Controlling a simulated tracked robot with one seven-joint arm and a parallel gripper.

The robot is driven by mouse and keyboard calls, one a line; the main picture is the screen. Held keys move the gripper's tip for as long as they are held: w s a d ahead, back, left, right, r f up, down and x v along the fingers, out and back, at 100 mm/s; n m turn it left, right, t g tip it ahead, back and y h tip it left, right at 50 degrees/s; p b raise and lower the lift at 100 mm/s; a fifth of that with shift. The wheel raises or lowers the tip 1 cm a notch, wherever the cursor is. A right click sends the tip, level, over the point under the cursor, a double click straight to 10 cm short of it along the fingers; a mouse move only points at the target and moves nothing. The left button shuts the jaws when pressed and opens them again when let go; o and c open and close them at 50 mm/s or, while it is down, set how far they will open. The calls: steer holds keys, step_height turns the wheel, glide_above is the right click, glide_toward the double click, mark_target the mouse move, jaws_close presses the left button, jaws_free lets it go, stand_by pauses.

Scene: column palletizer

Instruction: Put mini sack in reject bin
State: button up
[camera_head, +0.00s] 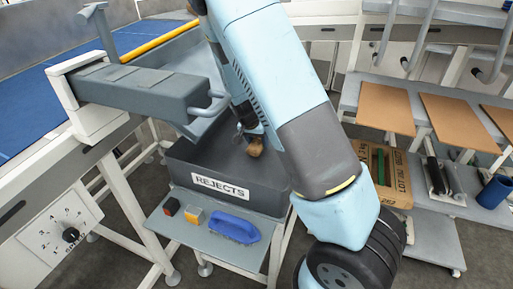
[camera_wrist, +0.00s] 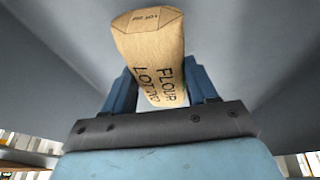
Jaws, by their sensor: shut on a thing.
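The mini sack (camera_wrist: 150,60) is a small tan bag printed "FLOUR" and "LOT". In the wrist view it sits between the two blue fingers of my gripper (camera_wrist: 163,88), which is shut on it. In the head view the sack (camera_head: 255,146) shows as a small tan shape inside the grey reject bin (camera_head: 190,160), labelled "REJECTS". My gripper (camera_head: 250,132) is at the sack, mostly hidden behind my arm. Grey bin walls surround the sack in the wrist view. Whether the sack touches the bin floor I cannot tell.
A grey chute (camera_head: 150,90) with a handle overhangs the bin's left side. A shelf in front holds a blue brush (camera_head: 234,228) and small red and yellow blocks. A blue conveyor (camera_head: 35,95) is at left. Racks with brown boards (camera_head: 386,108) and a carton (camera_head: 392,180) stand right.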

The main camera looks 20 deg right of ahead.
steer(key=shift+w+d+f, duration=0.1)
steer(key=shift+w+f, duration=0.05)
steer(key=shift+f, duration=0.05)
step_height(320, 180, down, 3)
steer(key=shift+w+f, duration=0.1)
steer(key=shift+f, duration=0.05)
steer(key=o, duration=1.2)
